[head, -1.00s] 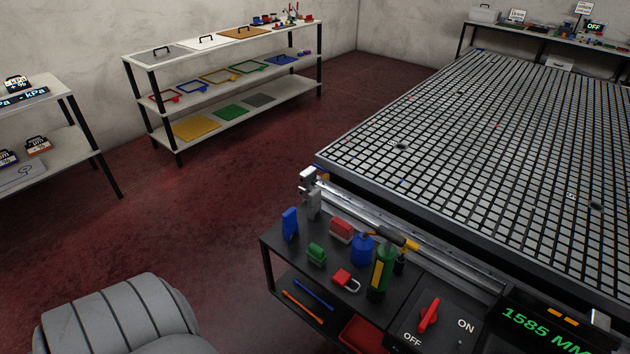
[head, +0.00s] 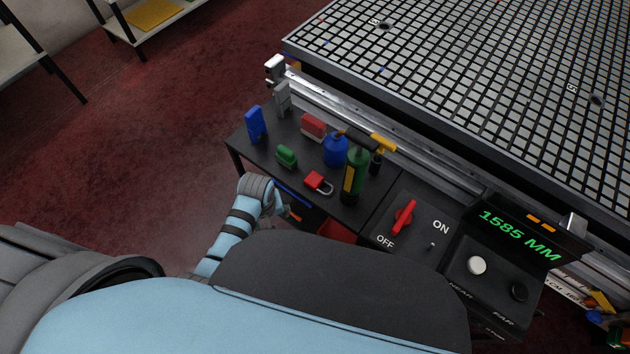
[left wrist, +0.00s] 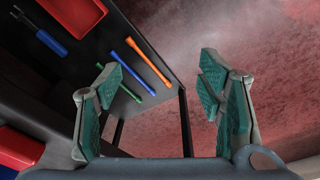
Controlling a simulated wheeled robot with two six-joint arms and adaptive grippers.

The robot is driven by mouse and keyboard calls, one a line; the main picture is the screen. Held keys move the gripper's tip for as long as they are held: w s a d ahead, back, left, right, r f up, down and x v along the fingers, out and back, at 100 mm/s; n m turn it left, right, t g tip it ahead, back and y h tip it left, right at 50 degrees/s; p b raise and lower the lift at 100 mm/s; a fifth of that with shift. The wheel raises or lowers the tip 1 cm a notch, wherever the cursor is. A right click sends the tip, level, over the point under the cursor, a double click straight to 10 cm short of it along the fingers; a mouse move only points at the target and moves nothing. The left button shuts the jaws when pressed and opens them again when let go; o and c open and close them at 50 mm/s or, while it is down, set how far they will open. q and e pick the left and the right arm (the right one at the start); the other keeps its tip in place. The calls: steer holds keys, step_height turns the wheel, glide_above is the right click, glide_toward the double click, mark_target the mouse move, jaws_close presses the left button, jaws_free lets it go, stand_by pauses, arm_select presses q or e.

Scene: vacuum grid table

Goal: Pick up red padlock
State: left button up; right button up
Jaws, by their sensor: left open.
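The red padlock (head: 316,180) lies on the black bench top (head: 262,154) in the head view, its metal shackle toward the right. My left arm comes in from the lower left, and its wrist end is beside the bench's front left edge, left of and below the padlock. In the left wrist view my left gripper (left wrist: 160,92) is open and empty, its teal-padded fingers wide apart. I cannot make out the padlock for certain in that view. My right gripper is not in view.
A green block (head: 286,156), a blue bottle (head: 335,150) and a green bottle (head: 355,175) stand near the padlock. A red block (head: 312,126) is behind. The lower shelf holds a blue rod (left wrist: 141,66), an orange rod (left wrist: 147,62) and a red tray (left wrist: 75,14).

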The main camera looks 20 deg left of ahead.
arm_select(q)
steer(key=w+d+r+n, duration=0.25)
steer(key=w+r, duration=0.35)
steer(key=r, duration=0.3)
step_height(320, 180, up, 4)
steer(key=n+g, duration=0.2)
steer(key=n, duration=0.3)
glide_above(309, 176)
steer(key=w, duration=0.1)
steer(key=shift+b, duration=0.35)
steer(key=f, duration=0.2)
steer(key=f+b, duration=0.1)
steer(key=f, duration=0.1)
steer(key=s+f+b, duration=0.1)
steer(key=f, duration=0.1)
steer(key=shift+f, duration=0.3)
steer(key=shift+r, duration=0.1)
steer(key=c, duration=1.3)
steer(key=shift+c, duration=0.3)
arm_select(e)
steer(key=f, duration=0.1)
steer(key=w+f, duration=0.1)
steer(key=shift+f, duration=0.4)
arm_select(q)
steer(key=shift+r, duration=0.1)
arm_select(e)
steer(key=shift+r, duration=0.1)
